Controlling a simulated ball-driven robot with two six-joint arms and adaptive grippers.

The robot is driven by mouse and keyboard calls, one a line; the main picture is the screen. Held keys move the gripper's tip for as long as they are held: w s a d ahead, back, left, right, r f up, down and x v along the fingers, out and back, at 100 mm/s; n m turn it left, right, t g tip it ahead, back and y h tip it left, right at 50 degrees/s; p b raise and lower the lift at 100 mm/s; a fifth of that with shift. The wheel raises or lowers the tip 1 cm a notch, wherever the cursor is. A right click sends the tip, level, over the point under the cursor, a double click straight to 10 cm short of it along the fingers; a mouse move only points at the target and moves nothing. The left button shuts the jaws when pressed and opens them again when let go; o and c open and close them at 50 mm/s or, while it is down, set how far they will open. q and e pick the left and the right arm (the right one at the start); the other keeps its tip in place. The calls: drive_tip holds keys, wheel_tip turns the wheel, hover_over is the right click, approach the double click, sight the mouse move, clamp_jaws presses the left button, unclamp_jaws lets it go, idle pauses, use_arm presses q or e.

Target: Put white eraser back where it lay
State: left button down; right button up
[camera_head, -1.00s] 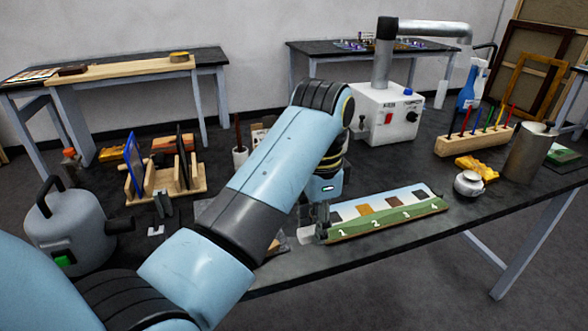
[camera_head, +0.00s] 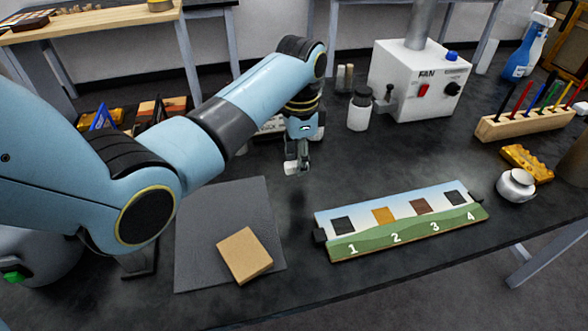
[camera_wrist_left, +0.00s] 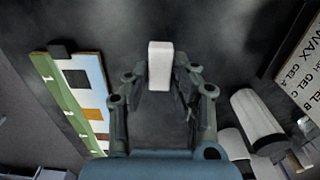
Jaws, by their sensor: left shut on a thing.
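My left gripper (camera_head: 297,166) is shut on the white eraser, a small pale block (camera_wrist_left: 160,65) seen between the two fingertips in the left wrist view. My right gripper is out of view.
A board with numbered colour swatches (camera_head: 357,246) lies at the front. A tan block (camera_head: 244,255) rests on a grey mat (camera_head: 197,235). A black-capped jar (camera_head: 359,112) and a white fan box (camera_head: 409,86) stand behind. The tabletop between gripper and board is clear.

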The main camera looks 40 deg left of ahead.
sight(294, 181)
use_arm(q)
drive_tip(key=shift+w+a+f, duration=0.3)
drive_tip(key=shift+a+f, duration=0.1)
drive_tip(key=shift+a, duration=0.2)
drive_tip(key=shift+a+f, duration=0.15)
drive_tip(key=shift+f, duration=0.35)
wheel_tip(294, 181, down, 3)
drive_tip(key=shift+a+f, duration=0.1)
drive_tip(key=shift+f, duration=0.15)
drive_tip(key=c, duration=1.1)
unclamp_jaws()
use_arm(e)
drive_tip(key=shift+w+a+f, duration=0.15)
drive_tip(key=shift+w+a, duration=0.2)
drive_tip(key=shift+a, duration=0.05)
